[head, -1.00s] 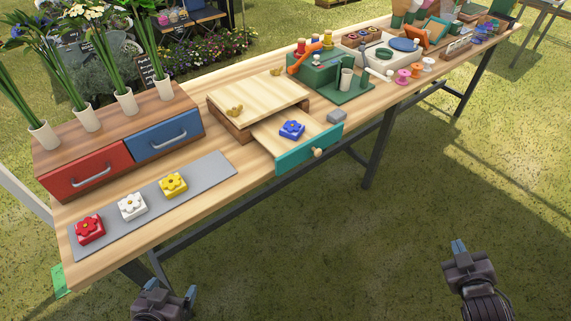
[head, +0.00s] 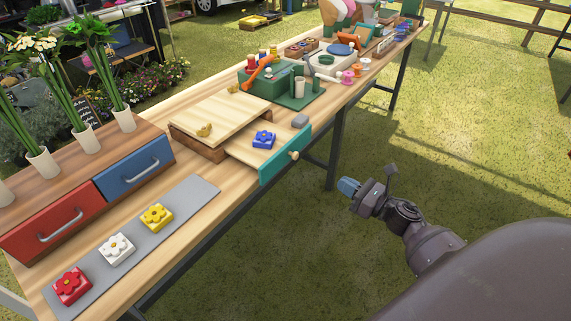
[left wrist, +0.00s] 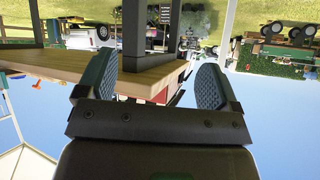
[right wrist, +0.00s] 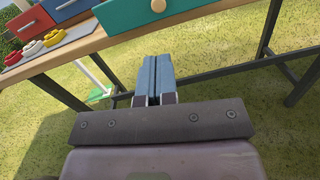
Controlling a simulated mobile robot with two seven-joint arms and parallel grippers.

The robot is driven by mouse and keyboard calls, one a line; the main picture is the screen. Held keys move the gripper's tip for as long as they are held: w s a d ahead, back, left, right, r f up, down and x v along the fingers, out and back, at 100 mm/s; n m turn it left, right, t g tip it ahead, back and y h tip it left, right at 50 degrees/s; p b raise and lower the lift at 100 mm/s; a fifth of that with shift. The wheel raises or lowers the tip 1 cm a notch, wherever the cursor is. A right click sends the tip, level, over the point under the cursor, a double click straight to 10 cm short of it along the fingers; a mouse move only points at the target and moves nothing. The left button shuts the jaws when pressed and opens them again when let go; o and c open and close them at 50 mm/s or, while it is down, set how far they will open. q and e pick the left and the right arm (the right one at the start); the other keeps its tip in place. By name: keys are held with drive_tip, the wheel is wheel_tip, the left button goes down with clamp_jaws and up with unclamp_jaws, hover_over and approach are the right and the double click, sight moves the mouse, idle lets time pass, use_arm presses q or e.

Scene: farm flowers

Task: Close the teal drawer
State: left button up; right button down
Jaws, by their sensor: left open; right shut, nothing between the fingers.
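The teal drawer (head: 284,160) is pulled out of the low wooden box (head: 215,122) on the table. A blue block with a flower (head: 264,139) sits inside it. Its front has a round wooden knob (head: 294,155). In the right wrist view the teal front (right wrist: 140,12) and knob (right wrist: 158,5) show at the top, ahead of the fingers. My right gripper (head: 348,187) is shut and empty, off the table to the right of the drawer and apart from it. My left gripper is outside the head view; in the left wrist view its fingers (left wrist: 155,88) are spread open with nothing held.
A red drawer (head: 52,225) and a blue drawer (head: 134,168) are shut in the wooden cabinet at left. A grey mat (head: 190,200) holds red, white and yellow flower blocks. A grey block (head: 300,121) lies beside the teal drawer. Open grass lies before the table.

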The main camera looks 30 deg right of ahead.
drive_tip(key=n, duration=0.1)
approach(297, 157)
drive_tip(key=shift+n, duration=0.3)
drive_tip(key=x, duration=0.6)
drive_tip(key=shift+w+a+p, duration=0.1)
drive_tip(key=shift+w+p, duration=0.05)
drive_tip(key=shift+p, duration=0.25)
drive_tip(key=shift+w+a, duration=0.2)
drive_tip(key=shift+w, duration=0.4)
